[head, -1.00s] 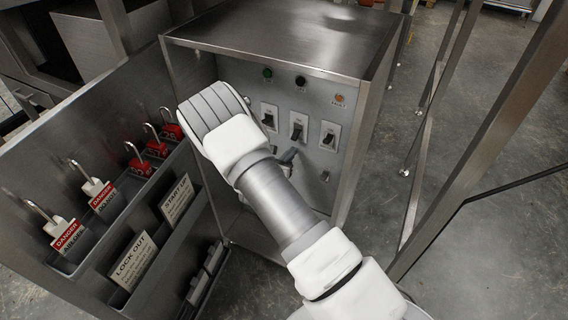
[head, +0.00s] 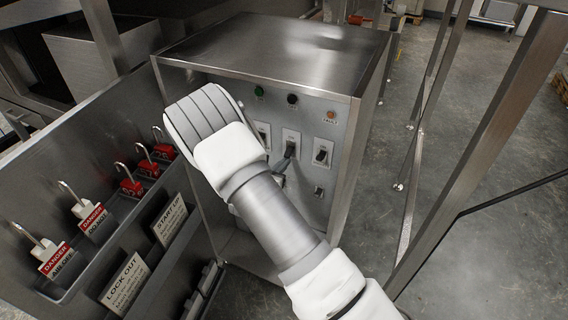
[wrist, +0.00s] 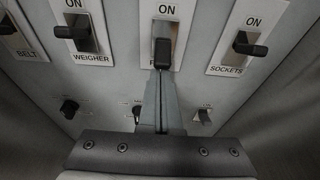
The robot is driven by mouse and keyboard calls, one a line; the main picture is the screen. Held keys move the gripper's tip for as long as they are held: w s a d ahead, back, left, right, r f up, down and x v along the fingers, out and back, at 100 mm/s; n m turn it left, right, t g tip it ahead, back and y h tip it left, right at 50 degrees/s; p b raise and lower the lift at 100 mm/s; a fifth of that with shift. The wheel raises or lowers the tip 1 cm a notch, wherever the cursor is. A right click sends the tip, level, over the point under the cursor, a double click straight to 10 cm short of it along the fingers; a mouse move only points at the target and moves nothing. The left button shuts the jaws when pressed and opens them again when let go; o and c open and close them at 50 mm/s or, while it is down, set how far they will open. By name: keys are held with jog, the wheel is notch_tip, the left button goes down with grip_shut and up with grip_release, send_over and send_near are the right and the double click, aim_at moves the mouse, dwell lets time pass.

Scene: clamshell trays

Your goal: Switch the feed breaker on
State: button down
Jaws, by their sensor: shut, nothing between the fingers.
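The feed breaker (wrist: 163,50) is a black lever on a white plate. It is the third of the row in the wrist view, with "ON" above it and its lower label mostly covered. In the head view it is the middle of the breakers that show (head: 291,148). My gripper (wrist: 161,76) is shut and empty. Its fingertips are right at the lower end of the feed lever, and I cannot tell whether they touch it. The fingers also show just below that breaker in the head view (head: 284,164). The lever's exact position is hard to tell.
The weigher breaker (wrist: 76,32) is to the left and the sockets breaker (wrist: 245,44) to the right, both close. Small knobs sit below the row.

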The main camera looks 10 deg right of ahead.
aim_at(286, 156)
jog(key=shift+r+p, duration=0.25)
jog(key=shift+p, duration=0.15)
jog(key=shift+s+a+r+g+y+p, duration=0.1)
jog(key=shift+r+g+y+p, duration=0.1)
jog(key=shift+g+y+p, duration=0.4)
notch_tip(286, 156, up, 3)
jog(key=g+p, duration=0.1)
jog(key=p, duration=0.2)
jog(key=g+y+p, duration=0.1)
jog(key=p, duration=0.2)
jog(key=shift+s+f+y, duration=0.1)
jog(key=shift+f+y, duration=0.1)
jog(key=shift+y, duration=0.1)
jog(key=g+p, duration=0.1)
jog(key=g+y+p, duration=0.1)
jog(key=p, duration=0.1)
jog(key=shift+r+g+y+p, duration=0.3)
jog(key=shift+r, duration=0.1)
jog(key=shift+a+f, duration=0.1)
jog(key=shift+f, duration=0.05)
jog(key=shift+r+p, duration=0.5)
jog(key=shift+r, duration=0.3)
